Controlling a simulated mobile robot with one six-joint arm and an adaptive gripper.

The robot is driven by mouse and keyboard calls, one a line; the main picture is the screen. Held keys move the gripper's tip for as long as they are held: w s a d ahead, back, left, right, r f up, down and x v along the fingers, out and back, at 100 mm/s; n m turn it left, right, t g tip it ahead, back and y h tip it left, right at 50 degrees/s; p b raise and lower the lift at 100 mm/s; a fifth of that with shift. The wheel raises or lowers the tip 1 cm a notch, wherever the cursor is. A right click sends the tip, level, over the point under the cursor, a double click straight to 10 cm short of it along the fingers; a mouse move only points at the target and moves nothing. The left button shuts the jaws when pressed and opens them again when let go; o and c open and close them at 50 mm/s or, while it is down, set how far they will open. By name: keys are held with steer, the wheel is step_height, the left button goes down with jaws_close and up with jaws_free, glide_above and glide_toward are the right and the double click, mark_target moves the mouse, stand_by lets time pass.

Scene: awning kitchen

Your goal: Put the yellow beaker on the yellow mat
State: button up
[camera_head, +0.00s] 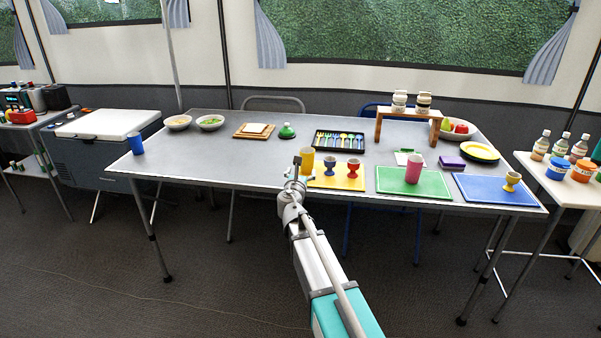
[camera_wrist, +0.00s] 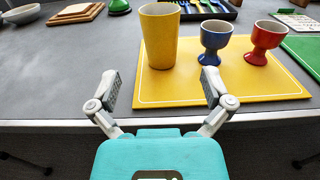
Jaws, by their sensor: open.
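The yellow beaker (camera_head: 307,161) stands upright at the left part of the yellow mat (camera_head: 345,183). In the wrist view the beaker (camera_wrist: 158,38) stands with its whole base on the yellow mat (camera_wrist: 215,88), near the mat's left edge. A blue egg cup (camera_wrist: 214,40) and a red egg cup (camera_wrist: 265,43) stand on the same mat to the right of the beaker. My gripper (camera_wrist: 160,82) is open and empty, its fingers spread in front of the beaker and apart from it. In the head view my gripper (camera_head: 295,168) is at the table's front edge.
A green mat (camera_head: 425,187) with a pink beaker (camera_head: 414,168) and a blue mat (camera_head: 490,190) with a yellow egg cup (camera_head: 512,181) lie to the right. A black cutlery tray (camera_head: 318,140) is behind. The table's left part is mostly clear, with a blue beaker (camera_head: 136,143).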

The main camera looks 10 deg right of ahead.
steer(key=s+d+f+m+g+h, duration=0.1)
steer(key=s+d+m, duration=0.1)
steer(key=m, duration=0.1)
steer(key=s+d+f+m+g+h, duration=0.1)
steer(key=s+d+f+m+g, duration=0.1)
steer(key=m, duration=0.2)
steer(key=s+d+f+m+g, duration=0.1)
steer(key=s+d+m, duration=0.2)
steer(key=shift+s+f+m+g+h, duration=0.1)
steer(key=shift+f+m+g+h, duration=0.25)
steer(key=shift+m+g+h, duration=0.05)
steer(key=s+d+f+m+g+y, duration=0.1)
steer(key=s+f+m+g+y, duration=0.1)
steer(key=s+f+m+g, duration=0.4)
steer(key=s+f+m+g+y, duration=0.25)
steer(key=s+f+m, duration=0.35)
steer(key=s+m, duration=0.5)
steer(key=s+a+f+m+g+y, duration=0.2)
steer(key=s+a+m+g+y, duration=0.2)
steer(key=s, duration=0.6)
steer(key=shift+a, duration=0.25)
steer(key=shift+r, duration=0.2)
step_height(320, 180, up, 30)
steer(key=p, duration=3)
